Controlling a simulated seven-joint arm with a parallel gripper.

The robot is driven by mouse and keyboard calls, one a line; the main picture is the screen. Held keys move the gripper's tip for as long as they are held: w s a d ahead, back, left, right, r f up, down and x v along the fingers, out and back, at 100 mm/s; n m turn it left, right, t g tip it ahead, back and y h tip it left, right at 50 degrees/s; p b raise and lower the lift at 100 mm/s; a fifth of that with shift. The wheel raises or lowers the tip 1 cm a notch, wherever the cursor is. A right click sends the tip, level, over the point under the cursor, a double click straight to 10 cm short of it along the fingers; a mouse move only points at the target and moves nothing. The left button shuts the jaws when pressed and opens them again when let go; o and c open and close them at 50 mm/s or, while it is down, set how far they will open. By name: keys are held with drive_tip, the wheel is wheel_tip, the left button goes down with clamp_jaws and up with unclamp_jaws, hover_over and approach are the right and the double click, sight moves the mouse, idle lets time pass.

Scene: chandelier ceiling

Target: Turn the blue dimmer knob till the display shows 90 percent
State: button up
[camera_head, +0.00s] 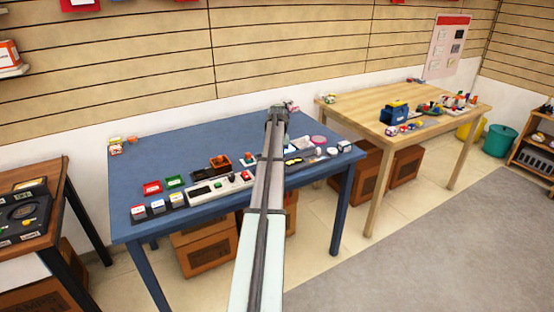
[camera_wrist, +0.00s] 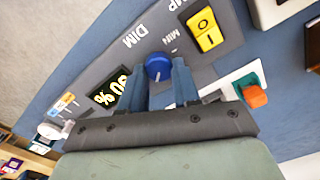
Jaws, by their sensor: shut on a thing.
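The blue dimmer knob (camera_wrist: 158,67) sits on a dark grey panel (camera_wrist: 95,68) in the wrist view, near the letters DIM. My gripper (camera_wrist: 160,76) has one finger on each side of the knob and is shut on it. The display (camera_wrist: 111,88) on the panel, left of the fingers, has yellow digits and a percent sign; it looks like 90 %, though tilted and blurred. In the head view my gripper (camera_head: 277,117) is over the blue table (camera_head: 210,140); the knob is not discernible there.
A yellow rocker switch (camera_wrist: 205,28) is just right of the knob, and an orange-topped switch (camera_wrist: 255,95) stands near the right finger. Several small panels and coloured trays line the blue table's front. The table's back left is mostly clear.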

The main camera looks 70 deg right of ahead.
drive_tip(key=shift+m, duration=0.6)
drive_tip(key=o, duration=1.1)
drive_tip(key=shift+c, duration=0.2)
drive_tip(key=shift+r, duration=0.1)
wheel_tip(320, 180, up, 14)
drive_tip(key=shift+f, duration=0.2)
